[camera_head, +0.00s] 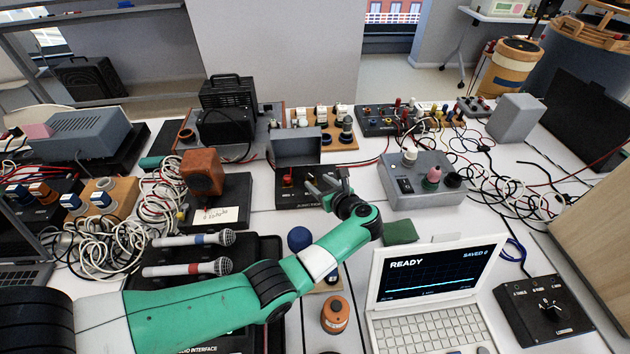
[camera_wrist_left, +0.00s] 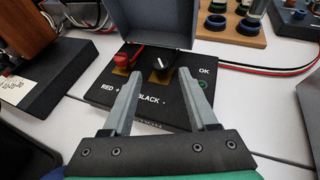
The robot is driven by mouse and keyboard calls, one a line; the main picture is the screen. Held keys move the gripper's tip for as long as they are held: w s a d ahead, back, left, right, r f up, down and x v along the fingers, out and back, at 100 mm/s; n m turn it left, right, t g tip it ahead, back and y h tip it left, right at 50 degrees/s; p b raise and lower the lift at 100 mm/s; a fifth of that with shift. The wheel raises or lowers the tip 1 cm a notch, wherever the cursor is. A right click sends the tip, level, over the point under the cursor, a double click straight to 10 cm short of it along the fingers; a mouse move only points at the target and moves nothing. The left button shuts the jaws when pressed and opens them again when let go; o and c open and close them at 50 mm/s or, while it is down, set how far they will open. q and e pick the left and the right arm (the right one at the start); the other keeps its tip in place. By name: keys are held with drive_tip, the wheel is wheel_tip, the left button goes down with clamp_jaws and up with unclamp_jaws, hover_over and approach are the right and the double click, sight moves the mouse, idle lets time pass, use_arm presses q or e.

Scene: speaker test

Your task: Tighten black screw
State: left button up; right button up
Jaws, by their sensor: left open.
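A flat black terminal box (camera_head: 288,199) sits on the white table with its grey lid (camera_head: 296,148) raised at the back. In the left wrist view, the black screw (camera_wrist_left: 162,65) carries a white line and stands on a copper-coloured plate above the word BLACK. The red screw (camera_wrist_left: 122,60) stands to its left. My left gripper (camera_wrist_left: 160,77) is open and empty, its two fingers pointing at the black screw, one toward each side of it. Contact cannot be told. In the head view my left gripper (camera_head: 325,182) is over the right part of the box and hides the black screw.
A grey unit (camera_head: 422,184) with knobs stands right of the box. A brown block (camera_head: 202,172) on a black base stands left. Two microphones (camera_head: 190,268) lie near my arm. A white laptop (camera_head: 436,290) reading READY is at the front. Cables crowd both sides.

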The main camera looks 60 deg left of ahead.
sight(312, 177)
use_arm(q)
drive_tip(key=b+x, duration=0.1)
drive_tip(key=x, duration=0.3)
drive_tip(key=shift+a+f+b, duration=0.15)
drive_tip(key=shift+a+b, duration=0.05)
drive_tip(key=shift+b, duration=0.1)
drive_tip(key=shift+a, duration=0.25)
clamp_jaws()
